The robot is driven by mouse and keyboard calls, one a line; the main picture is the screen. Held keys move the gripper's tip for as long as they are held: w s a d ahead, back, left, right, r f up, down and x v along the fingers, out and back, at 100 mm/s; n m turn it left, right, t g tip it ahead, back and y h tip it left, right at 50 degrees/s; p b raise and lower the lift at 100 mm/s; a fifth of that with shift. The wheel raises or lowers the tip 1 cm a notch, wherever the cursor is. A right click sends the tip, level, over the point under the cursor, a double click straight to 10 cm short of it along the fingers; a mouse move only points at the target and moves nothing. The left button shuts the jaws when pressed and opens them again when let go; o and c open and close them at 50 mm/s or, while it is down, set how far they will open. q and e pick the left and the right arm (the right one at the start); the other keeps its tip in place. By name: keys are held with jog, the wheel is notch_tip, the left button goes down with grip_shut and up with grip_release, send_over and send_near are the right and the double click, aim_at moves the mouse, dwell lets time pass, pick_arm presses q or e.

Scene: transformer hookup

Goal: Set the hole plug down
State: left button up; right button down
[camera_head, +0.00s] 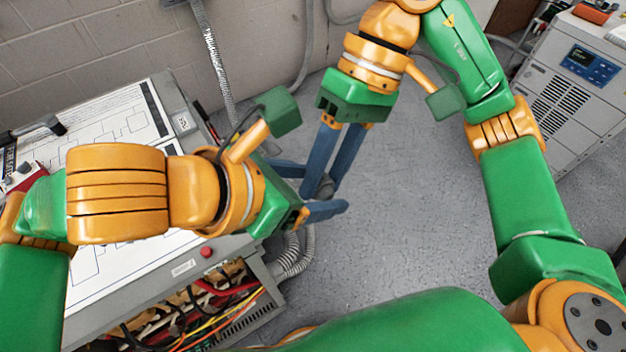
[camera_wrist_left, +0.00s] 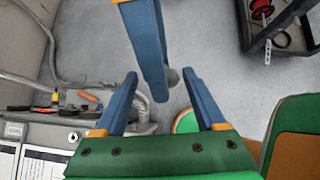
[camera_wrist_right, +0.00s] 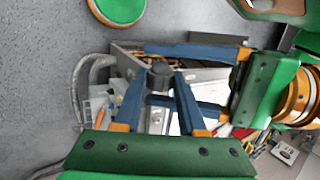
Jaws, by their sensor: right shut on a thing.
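The hole plug (camera_head: 325,188) is a small dark grey round piece. My right gripper (camera_head: 322,184) points down and is shut on it, holding it in the air beside the workbench. The plug also shows between the right fingertips in the right wrist view (camera_wrist_right: 160,72). My left gripper (camera_head: 328,190) reaches in from the left with its blue fingers spread. In the left wrist view, its fingertips (camera_wrist_left: 161,74) stand apart on either side of the plug (camera_wrist_left: 173,76). I cannot tell whether either left finger touches it.
The grey workbench (camera_head: 235,245) at left carries white diagram sheets (camera_head: 110,120), with coloured wires in its front opening (camera_head: 200,310). A grey cabinet (camera_head: 565,95) stands at upper right. A dark cart (camera_wrist_left: 285,40) shows in the left wrist view. The floor (camera_head: 410,220) between is clear.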

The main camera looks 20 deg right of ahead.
pick_arm(q)
grip_shut()
pick_arm(e)
jog(key=shift+c, duration=2)
grip_release()
